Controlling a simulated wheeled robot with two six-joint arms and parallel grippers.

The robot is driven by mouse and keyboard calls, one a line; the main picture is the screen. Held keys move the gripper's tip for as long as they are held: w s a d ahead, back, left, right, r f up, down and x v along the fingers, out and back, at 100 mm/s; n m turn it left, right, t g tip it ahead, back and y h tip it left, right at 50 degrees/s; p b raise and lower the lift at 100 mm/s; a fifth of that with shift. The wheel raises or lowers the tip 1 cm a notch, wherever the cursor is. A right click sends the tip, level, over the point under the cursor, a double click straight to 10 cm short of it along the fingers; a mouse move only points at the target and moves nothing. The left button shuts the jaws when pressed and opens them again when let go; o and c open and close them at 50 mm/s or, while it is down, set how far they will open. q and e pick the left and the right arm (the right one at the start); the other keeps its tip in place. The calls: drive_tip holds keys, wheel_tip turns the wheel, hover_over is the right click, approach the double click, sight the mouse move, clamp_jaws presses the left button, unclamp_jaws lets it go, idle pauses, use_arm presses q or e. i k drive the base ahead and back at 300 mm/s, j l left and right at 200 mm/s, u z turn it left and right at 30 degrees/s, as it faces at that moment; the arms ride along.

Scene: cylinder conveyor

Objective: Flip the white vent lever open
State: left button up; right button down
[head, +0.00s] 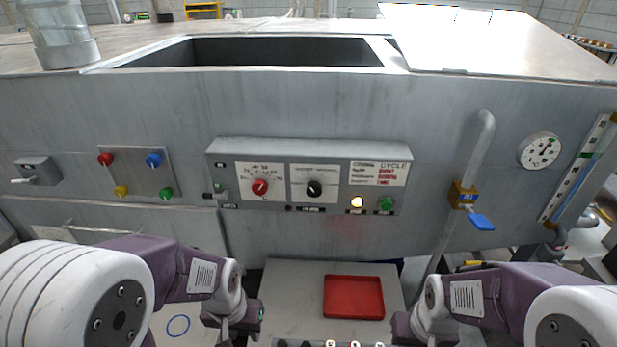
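The white vent lever (22,181) sticks out to the left from a small grey box (41,171) on the far left of the machine's front panel. It lies nearly level. My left gripper (228,325) is low in the head view, right of and well below the lever, touching nothing that I can make out. My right gripper (424,330) is low on the right, far from the lever. The fingers of both grippers are largely hidden by my arms and the picture's lower edge, so their opening does not show.
A plate with several coloured knobs (137,173) sits right of the lever box. A control box (310,177) with dials juts out mid-panel. A pipe with a blue valve handle (481,221) stands at right. A red tray (353,297) lies between my arms.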

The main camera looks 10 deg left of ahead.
sight(22, 182)
drive_tip(key=k+j, duration=0.15)
drive_tip(key=k+j+u, duration=0.2)
drive_tip(key=j, duration=0.55)
drive_tip(key=k+j+u, duration=0.2)
drive_tip(key=j, duration=0.6)
drive_tip(key=j+u, duration=0.2)
drive_tip(key=j, duration=0.55)
drive_tip(key=i+j+u, duration=0.15)
drive_tip(key=i, duration=0.3)
drive_tip(key=i+j+u, duration=0.15)
drive_tip(key=i, duration=0.3)
drive_tip(key=i+j+u, duration=0.15)
drive_tip(key=i, duration=0.35)
